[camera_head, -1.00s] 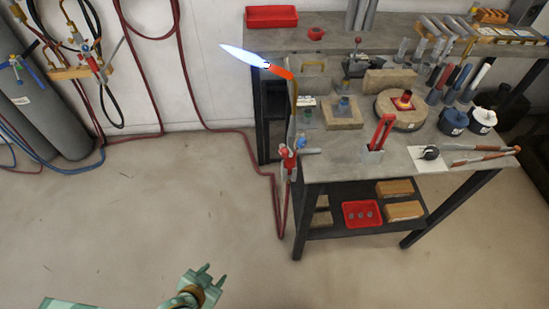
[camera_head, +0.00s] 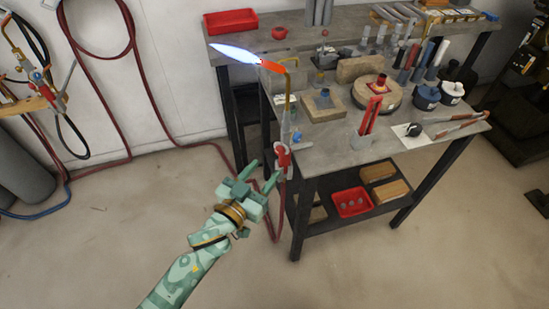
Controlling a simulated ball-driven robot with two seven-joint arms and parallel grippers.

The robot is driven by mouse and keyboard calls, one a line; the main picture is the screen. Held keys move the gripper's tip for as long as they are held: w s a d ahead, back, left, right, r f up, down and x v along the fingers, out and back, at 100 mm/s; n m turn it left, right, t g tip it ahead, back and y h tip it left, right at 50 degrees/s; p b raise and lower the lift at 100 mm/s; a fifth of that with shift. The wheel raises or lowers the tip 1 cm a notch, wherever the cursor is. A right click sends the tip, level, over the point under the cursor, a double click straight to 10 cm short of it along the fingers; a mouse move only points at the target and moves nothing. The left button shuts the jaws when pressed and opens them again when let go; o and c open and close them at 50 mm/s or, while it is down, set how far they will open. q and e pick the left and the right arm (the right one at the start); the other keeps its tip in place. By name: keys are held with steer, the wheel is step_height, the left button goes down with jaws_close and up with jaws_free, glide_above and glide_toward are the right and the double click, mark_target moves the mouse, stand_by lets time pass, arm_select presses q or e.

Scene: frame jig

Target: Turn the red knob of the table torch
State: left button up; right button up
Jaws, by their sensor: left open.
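The table torch (camera_head: 287,112) stands at the left edge of the workbench, with a brass neck, an orange-red tip and a long blue flame (camera_head: 236,54). Its red knob (camera_head: 283,157) is low on the torch handle, at the table edge. A small blue part (camera_head: 297,137) shows just above it. My left gripper (camera_head: 262,173) is open and empty, its fingers pointing up and right, just left of and below the red knob. It appears apart from the knob, though the depth gap is hard to tell. My right gripper is out of view.
The workbench (camera_head: 335,153) carries a red-handled tool (camera_head: 370,115), firebricks and blue-and-white pots. Its lower shelf holds a red tray (camera_head: 352,202). Red hoses (camera_head: 150,95) hang on the wall and run along the floor to the torch. The floor in front is clear.

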mark_target(278, 153)
arm_select(q)
steer(key=b+x, duration=0.1)
steer(key=x, duration=0.5)
steer(key=c, duration=1)
